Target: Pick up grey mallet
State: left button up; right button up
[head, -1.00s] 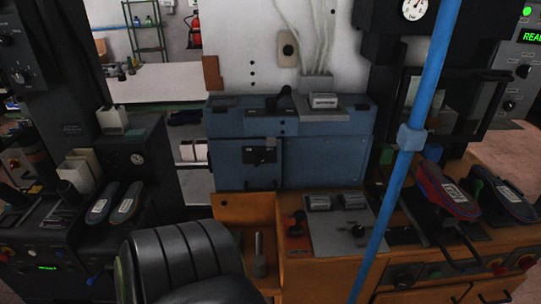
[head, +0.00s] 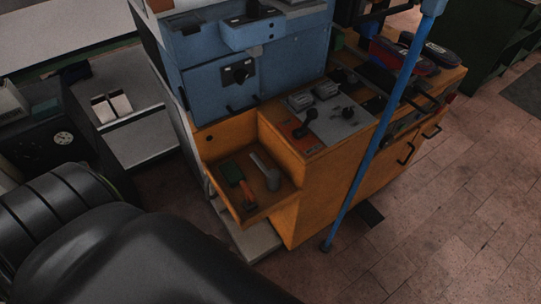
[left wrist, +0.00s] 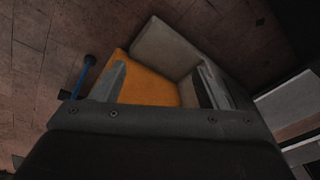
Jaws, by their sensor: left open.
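The grey mallet (head: 267,173) lies in an open orange tray (head: 244,213) at the front of the machine in the head view. Its handle points up and to the left, and its head is toward the lower right. A tool with a green top and red handle (head: 241,182) lies just left of it. In the left wrist view my left gripper (left wrist: 161,66) is open, with an orange surface and a grey one beyond its fingers. I see no mallet between them. My right gripper is not in view.
The orange cabinet (head: 293,203) rises right of the tray, with a grey control panel (head: 340,122) on top. A blue machine body (head: 222,82) stands behind. A slanting blue pole (head: 376,150) is at the right. The tiled floor (head: 440,210) there is largely clear.

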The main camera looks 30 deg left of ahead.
pick_arm(q)
jog(key=w+r+n, duration=0.1)
jog(key=w+r, duration=0.6)
jog(key=r, duration=0.4)
notch_tip(320, 180, up, 19)
jog(key=n+g+h+b, duration=0.1)
jog(key=n+g+b, duration=0.15)
jog(key=n, duration=0.85)
send_over(270, 171)
jog(key=shift+t, duration=0.35)
notch_tip(270, 171, down, 10)
jog(key=b, duration=1)
jog(key=shift+s+a+f+b, duration=0.1)
jog(key=shift+f+b, duration=0.05)
jog(key=shift+b, duration=0.15)
jog(key=shift+f+b, duration=0.95)
jog(key=shift+b, duration=0.05)
jog(key=f, duration=0.2)
jog(key=f+b, duration=0.1)
jog(key=shift+w+d+f, duration=0.15)
jog(key=shift+w+d, duration=0.1)
jog(key=shift+w, duration=0.05)
jog(key=shift+f+m, duration=0.2)
jog(key=shift+m, duration=0.1)
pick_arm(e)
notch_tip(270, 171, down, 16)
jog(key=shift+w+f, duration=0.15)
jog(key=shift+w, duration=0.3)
